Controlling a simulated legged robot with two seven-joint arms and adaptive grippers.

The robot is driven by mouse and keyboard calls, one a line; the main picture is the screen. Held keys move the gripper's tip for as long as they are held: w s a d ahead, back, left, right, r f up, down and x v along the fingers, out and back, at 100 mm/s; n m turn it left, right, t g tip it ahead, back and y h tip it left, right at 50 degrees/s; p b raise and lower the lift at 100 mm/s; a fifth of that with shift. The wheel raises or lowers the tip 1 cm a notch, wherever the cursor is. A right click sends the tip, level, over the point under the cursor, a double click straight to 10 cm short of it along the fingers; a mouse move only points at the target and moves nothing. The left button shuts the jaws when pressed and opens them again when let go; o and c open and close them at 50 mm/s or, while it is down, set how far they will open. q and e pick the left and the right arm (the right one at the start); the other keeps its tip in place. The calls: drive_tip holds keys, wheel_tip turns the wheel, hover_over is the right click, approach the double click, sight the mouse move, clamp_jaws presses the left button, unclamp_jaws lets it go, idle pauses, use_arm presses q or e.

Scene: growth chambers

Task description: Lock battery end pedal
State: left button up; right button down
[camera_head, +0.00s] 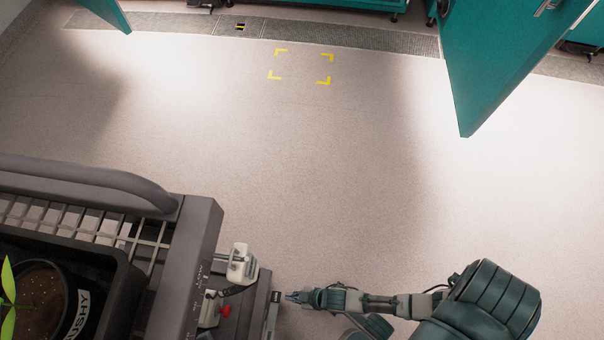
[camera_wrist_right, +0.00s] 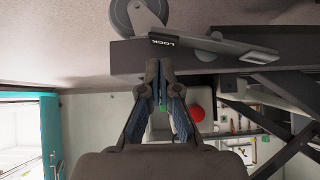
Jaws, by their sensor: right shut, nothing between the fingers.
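My right gripper (camera_head: 291,297) reaches in from the right, low beside the end of a grey cart (camera_head: 205,250). Its fingers are shut with nothing between them. In the right wrist view the shut fingertips (camera_wrist_right: 159,68) are close to a dark pedal (camera_wrist_right: 205,43) whose black label reads LOCK. In the head view a small dark tab (camera_head: 275,297), likely this pedal, is just left of the fingertips. I cannot tell whether they touch. A caster wheel (camera_wrist_right: 138,17) is beside the pedal in the wrist view. My left gripper is not in view.
A red knob (camera_head: 226,311) and a pale fitting (camera_head: 242,263) are on the cart's end. A potted plant (camera_head: 45,295) is on the cart. Teal doors (camera_head: 500,60) stand open at the back. Yellow corner marks (camera_head: 325,82) lie on the floor, which is clear in the middle.

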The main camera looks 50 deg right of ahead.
drive_tip(key=v, duration=0.6)
drive_tip(key=shift+r, duration=0.15)
drive_tip(key=shift+w+a, duration=0.1)
